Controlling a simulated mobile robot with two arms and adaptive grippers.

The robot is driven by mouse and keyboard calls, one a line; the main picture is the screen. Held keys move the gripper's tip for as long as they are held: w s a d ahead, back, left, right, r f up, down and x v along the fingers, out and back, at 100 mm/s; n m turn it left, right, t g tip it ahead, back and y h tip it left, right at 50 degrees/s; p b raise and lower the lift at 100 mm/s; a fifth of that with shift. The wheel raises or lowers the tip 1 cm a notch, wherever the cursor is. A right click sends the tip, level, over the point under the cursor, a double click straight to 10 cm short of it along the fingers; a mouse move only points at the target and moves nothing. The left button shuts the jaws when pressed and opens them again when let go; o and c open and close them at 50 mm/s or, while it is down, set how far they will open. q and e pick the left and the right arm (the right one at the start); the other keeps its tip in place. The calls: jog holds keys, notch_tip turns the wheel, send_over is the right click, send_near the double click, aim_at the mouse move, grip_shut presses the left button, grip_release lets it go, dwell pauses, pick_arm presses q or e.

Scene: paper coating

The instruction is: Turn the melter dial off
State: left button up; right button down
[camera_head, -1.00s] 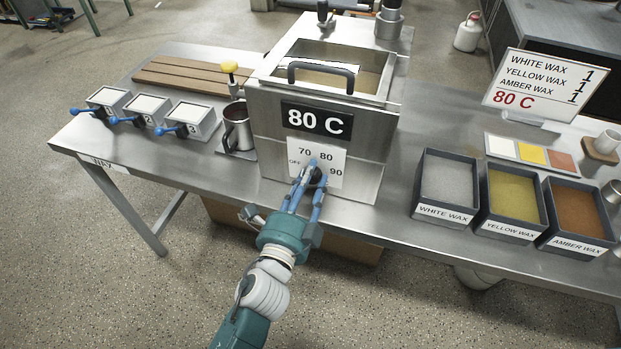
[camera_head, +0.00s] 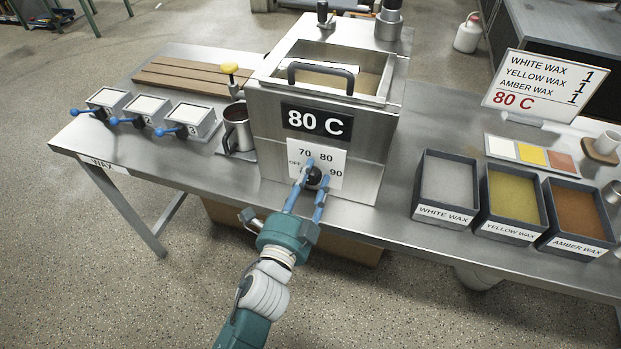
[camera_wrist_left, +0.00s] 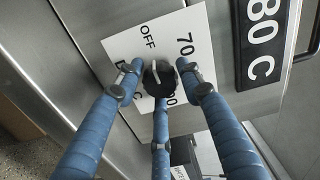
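The melter (camera_head: 330,100) is a steel box on the table, and its display (camera_head: 317,121) reads 80 C. Below it a white dial plate (camera_head: 331,157) carries OFF, 70, 80 and 90. The black dial (camera_head: 313,175) also shows in the left wrist view (camera_wrist_left: 158,79), where its white mark points toward OFF. My left gripper (camera_head: 318,172) has its blue fingers spread around the dial, with slight gaps visible. In the left wrist view its fingertips (camera_wrist_left: 160,80) stand on several sides of the dial and hide part of the plate. My right gripper is out of view.
White, yellow and amber wax bins (camera_head: 511,203) stand to the right. A metal jug (camera_head: 238,128) and small grey units with blue handles (camera_head: 190,122) stand to the left. A sign (camera_head: 545,84) shows wax amounts and 80 C. Clear floor lies in front of the table.

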pick_arm(q)
jog(key=shift+o, duration=0.6)
jog(key=v, duration=1.2)
jog(key=s+a+f+n+g+y, duration=0.1)
jog(key=s+a+f+n+g, duration=0.15)
jog(key=f, duration=1.05)
jog(key=s+a+f+n+g+y, duration=0.1)
jog(key=s+f+n+g, duration=0.25)
jog(key=f, duration=0.85)
jog(key=s+a+f+n+g+y, duration=0.1)
jog(key=s+a+f+n+g, duration=0.15)
jog(key=f, duration=1.05)
jog(key=s+a+f+n+g+y, duration=0.1)
jog(key=s+a+f+n+g, duration=0.1)
jog(key=s+a+f, duration=0.2)
jog(key=s+a+f+n+g, duration=0.3)
jog(key=s+a+f, duration=0.2)
jog(key=s+f, duration=0.4)
jog(key=s+a+f+n+g+y, duration=0.1)
jog(key=s+a+f, duration=0.4)
jog(key=s, duration=0.7)
jog(key=shift+s+f+n+g+y, duration=0.35)
jog(key=shift+f+n+g, duration=0.4)
jog(key=shift+n, duration=0.4)
